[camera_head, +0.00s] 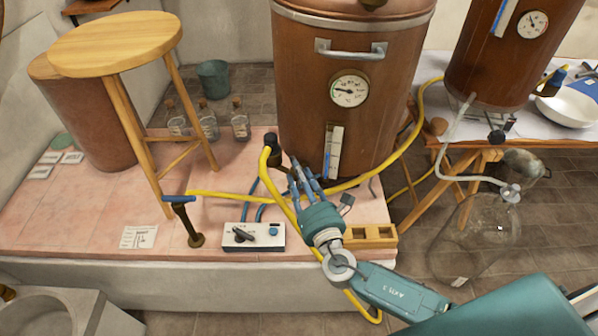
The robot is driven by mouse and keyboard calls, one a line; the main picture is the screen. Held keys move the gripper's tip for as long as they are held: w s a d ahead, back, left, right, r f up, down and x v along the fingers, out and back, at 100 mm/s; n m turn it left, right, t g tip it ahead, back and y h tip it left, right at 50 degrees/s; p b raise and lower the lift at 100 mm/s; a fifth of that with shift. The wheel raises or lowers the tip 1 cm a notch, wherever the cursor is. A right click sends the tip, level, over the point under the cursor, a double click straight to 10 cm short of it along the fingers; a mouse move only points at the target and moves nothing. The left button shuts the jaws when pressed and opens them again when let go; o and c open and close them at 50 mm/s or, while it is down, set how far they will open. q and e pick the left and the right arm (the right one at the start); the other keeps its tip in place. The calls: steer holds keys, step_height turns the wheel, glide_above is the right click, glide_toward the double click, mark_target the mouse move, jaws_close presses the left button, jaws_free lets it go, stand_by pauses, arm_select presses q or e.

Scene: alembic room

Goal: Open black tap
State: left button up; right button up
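A black fitting (271,141) with a yellow hose on it sits at the lower left of the large copper vessel (300,90). Another black knob (496,137) is under the copper vessel at the right. I cannot tell for sure which of these is the black tap. My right gripper (304,172) reaches up from the lower right, in front of the large vessel's base. Its fingers point up and away, just right of the hosed fitting. I cannot see whether they touch anything or how far apart they are. My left gripper is not in view.
A control box (254,236) with a black switch lies on the pink tiled platform (80,215). Yellow hoses cross the platform. A glass flask (475,235) stands at the right.

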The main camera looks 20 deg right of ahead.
steer(key=shift+w, duration=0.45)
steer(key=shift+c, duration=0.5)
jaws_close()
